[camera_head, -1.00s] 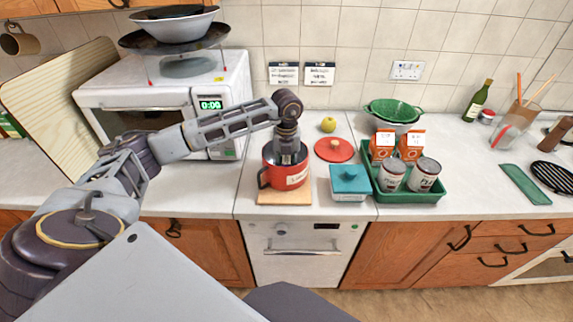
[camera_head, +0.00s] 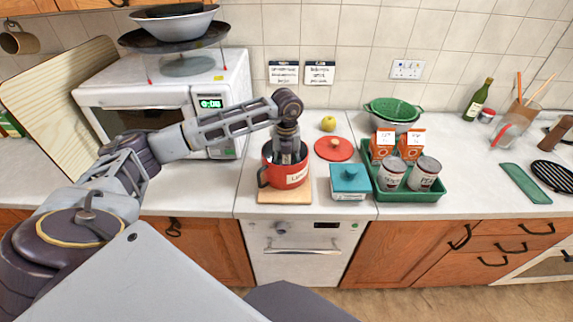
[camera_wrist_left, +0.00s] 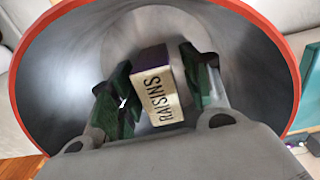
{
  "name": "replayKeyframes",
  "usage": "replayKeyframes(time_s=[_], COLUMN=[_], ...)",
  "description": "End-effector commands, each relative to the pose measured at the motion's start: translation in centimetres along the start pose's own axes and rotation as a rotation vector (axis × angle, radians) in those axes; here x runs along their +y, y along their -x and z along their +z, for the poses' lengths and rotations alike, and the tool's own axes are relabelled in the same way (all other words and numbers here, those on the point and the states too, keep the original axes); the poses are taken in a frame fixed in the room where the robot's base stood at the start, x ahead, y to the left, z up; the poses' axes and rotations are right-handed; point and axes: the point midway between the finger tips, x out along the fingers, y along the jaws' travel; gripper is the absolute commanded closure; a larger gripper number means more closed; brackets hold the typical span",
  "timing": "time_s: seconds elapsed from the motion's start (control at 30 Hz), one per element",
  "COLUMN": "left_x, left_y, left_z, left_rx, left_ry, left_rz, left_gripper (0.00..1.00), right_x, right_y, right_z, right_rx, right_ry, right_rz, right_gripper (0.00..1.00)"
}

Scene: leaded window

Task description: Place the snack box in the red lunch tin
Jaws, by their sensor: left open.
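The red lunch tin (camera_head: 287,177) stands upright on a wooden board, with a label on its front; its red rim and grey inside (camera_wrist_left: 245,45) fill the left wrist view. My left gripper (camera_head: 290,155) points down into the tin's mouth. In the left wrist view the snack box (camera_wrist_left: 156,85), a small white and purple box marked RAISINS, is inside the tin. It lies between the fingers of my left gripper (camera_wrist_left: 160,88), which are open with a gap on the right side. My right gripper is not in view.
A red lid (camera_head: 334,149) lies behind and right of the tin. A teal-lidded box (camera_head: 349,183) stands to the right, then a green tray (camera_head: 415,194) with cans and orange boxes. A microwave (camera_head: 140,100) stands behind my left arm. A wooden board (camera_head: 284,197) is under the tin.

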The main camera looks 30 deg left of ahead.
Motion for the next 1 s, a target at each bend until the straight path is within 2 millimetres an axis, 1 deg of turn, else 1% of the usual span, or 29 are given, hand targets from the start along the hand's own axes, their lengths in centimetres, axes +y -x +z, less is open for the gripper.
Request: replayKeyframes(time_s=[0.17, 0.27, 0.57, 0.8, 1.0], left_x=[-0.1, 0.0, -0.1, 0.0, -0.1], left_y=[0.9, 2.0, 6.3, 9.8, 11.6], left_z=[0.1, 0.0, 0.1, 0.1, 0.0], left_rx=[-0.002, -0.001, -0.003, -0.002, 0.0], left_ry=[0.0, 0.0, 0.0, 0.0, -0.001], left_rz=[-0.002, -0.001, -0.002, -0.002, -0.001], left_gripper=[0.52, 0.52, 0.52, 0.52, 0.52], right_x=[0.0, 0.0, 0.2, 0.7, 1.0], right_y=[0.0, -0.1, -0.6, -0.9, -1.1], right_z=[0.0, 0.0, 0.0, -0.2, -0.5], right_rx=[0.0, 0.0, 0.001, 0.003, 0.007], right_ry=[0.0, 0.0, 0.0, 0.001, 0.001], right_rz=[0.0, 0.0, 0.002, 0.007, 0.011], right_gripper=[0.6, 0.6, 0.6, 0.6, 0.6])
